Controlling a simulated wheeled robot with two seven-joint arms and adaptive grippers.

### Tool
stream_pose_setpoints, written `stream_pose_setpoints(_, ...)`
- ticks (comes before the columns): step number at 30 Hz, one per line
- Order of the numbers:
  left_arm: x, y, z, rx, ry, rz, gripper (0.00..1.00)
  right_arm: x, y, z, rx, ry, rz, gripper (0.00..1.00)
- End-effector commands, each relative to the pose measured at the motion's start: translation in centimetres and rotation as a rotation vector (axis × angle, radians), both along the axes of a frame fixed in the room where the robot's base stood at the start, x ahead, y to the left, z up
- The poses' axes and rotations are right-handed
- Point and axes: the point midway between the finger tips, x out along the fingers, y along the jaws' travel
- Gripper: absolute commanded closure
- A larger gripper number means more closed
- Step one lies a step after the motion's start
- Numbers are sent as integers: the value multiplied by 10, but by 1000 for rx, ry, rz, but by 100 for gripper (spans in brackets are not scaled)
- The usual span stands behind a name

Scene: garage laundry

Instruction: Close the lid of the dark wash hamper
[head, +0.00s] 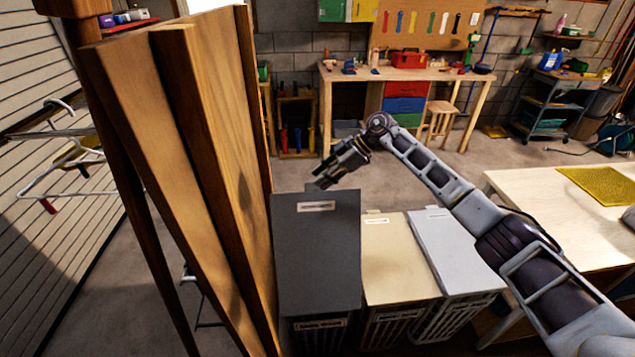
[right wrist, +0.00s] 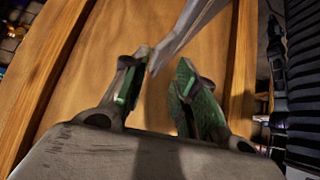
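The dark wash hamper's lid (head: 318,255) is a dark grey panel with a pale label, left of the cream and white hampers in the head view. Its far edge looks raised above the neighbouring lids, so it appears partly open; the exact angle is hard to tell. Part of the hamper's slatted body (head: 318,337) shows below the lid. My right gripper (head: 322,184) is at the lid's far edge, close to it; I cannot tell whether it touches. In the right wrist view its fingers (right wrist: 163,65) are apart with nothing gripped between them. My left gripper is out of view.
A tall wooden panel screen (head: 215,150) stands close on the left of the dark hamper. The cream hamper (head: 398,260) and white hamper (head: 455,255) stand to its right. A light table (head: 540,215) is further right, and a workbench (head: 350,75) is behind. Floor beyond the hampers is clear.

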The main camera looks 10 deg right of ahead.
Motion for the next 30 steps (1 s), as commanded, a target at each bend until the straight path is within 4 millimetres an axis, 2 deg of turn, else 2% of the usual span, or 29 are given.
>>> stream_pose_setpoints(6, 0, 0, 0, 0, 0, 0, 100, -1, -25, 24, -2, -1, -1, 71)
stream_pose_setpoints(15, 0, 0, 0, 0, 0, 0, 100, -2, -51, 49, -4, 2, 2, 71)
stream_pose_setpoints(30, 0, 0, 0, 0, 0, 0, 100, -3, -57, 55, -3, 3, 3, 71)
